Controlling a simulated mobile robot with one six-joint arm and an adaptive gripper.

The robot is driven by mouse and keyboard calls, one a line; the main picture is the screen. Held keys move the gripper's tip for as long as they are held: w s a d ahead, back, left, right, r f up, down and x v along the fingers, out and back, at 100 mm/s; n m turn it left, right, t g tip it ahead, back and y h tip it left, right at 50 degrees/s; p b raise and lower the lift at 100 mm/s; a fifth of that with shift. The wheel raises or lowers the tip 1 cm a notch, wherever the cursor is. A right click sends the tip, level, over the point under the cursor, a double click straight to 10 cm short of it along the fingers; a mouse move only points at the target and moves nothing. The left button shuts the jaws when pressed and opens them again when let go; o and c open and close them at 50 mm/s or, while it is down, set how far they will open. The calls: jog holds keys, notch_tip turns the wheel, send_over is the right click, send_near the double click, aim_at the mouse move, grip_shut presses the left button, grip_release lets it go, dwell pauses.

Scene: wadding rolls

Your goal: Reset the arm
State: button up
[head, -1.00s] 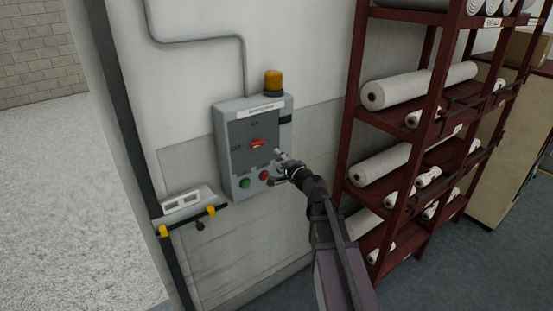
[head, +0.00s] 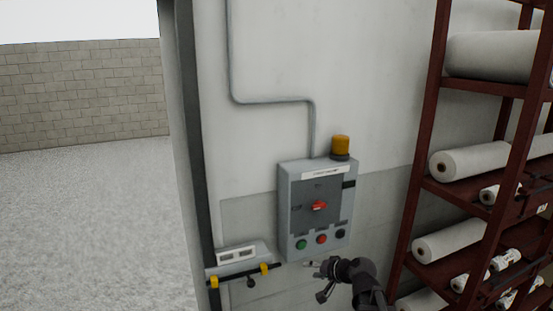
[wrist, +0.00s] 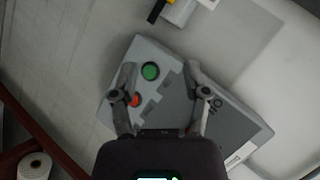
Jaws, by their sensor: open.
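My gripper (head: 314,280) is in front of the wall, just below the grey control box (head: 284,215) in the head view. It is open and empty, with its two fingers apart in the wrist view (wrist: 160,82). The box carries a red rotary switch (head: 319,206), a green button (head: 301,244), a red button (head: 321,239) and a black button (head: 340,234). In the wrist view the green button (wrist: 150,71) shows between the fingers and the red button (wrist: 135,100) beside the left finger. My arm enters the head view from the bottom.
An amber beacon (head: 340,146) tops the box. A ledge with a black and yellow bar (head: 240,276) is on the wall at lower left. A dark red rack (head: 428,130) with white rolls (head: 470,160) stands to the right. Open floor (head: 90,220) lies left of the wall.

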jog(key=s+d+f+n+g+h, duration=0.2)
jog(key=s+f+g+h, duration=0.2)
jog(key=s, duration=0.4)
jog(key=s+d+f+n+g+h, duration=0.2)
jog(key=s+d+f+g+h, duration=0.1)
jog(key=s, duration=0.5)
jog(key=shift+s+d+f+g+h, duration=0.3)
jog(key=shift+f+g+h, duration=0.3)
jog(key=shift+f, duration=0.4)
jog(key=shift+w, duration=0.1)
